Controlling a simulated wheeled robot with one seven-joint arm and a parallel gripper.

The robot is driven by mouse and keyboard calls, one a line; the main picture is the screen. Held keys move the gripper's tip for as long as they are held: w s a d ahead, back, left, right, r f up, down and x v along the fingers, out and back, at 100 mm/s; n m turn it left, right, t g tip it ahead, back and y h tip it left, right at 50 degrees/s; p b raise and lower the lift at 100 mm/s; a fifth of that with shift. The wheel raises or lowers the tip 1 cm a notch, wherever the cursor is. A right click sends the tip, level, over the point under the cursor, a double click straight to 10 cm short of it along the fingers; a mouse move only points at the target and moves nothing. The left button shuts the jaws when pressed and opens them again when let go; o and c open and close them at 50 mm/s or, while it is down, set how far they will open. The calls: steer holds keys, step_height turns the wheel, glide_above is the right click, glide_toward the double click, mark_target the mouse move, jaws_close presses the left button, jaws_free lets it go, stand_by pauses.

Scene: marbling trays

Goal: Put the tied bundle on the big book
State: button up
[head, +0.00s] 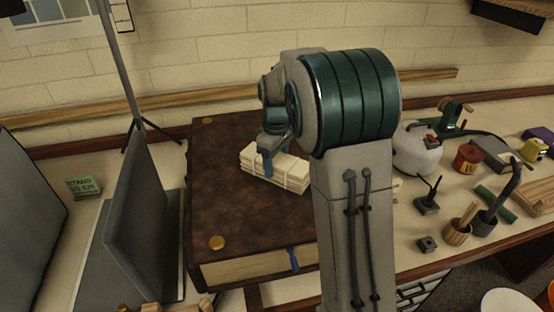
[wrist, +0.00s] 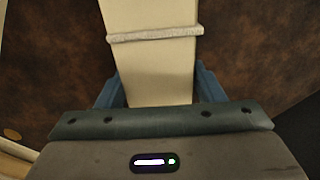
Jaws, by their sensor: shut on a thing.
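The tied bundle (head: 277,168) is a pale stack bound with light ties. It is over the brown cover of the big book (head: 225,200) in the head view; I cannot tell whether it touches the cover. The brown cover of the book (wrist: 245,50) shows on both sides. My arm hides the book's right part in the head view.
A grey upright panel (head: 140,210) stands left of the book, with a small green block (head: 83,187) and a thin stand pole (head: 120,65) near it. Right of my arm are a white round pot (head: 415,150), a red tin (head: 467,158) and cups with tools (head: 485,222).

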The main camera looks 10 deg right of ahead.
mark_target(276, 158)
steer(key=shift+f, duration=0.1)
steer(key=o, duration=1.2)
steer(key=shift+o, duration=0.2)
step_height(276, 158, up, 11)
steer(key=s+f+m+t, duration=0.1)
steer(key=s+f+m, duration=0.2)
steer(key=s, duration=1)
steer(key=s+f+m+t, duration=0.2)
steer(key=s+m, duration=0.4)
steer(key=s, duration=0.7)
steer(key=shift+f, duration=0.65)
steer(key=shift+s+d, duration=0.1)
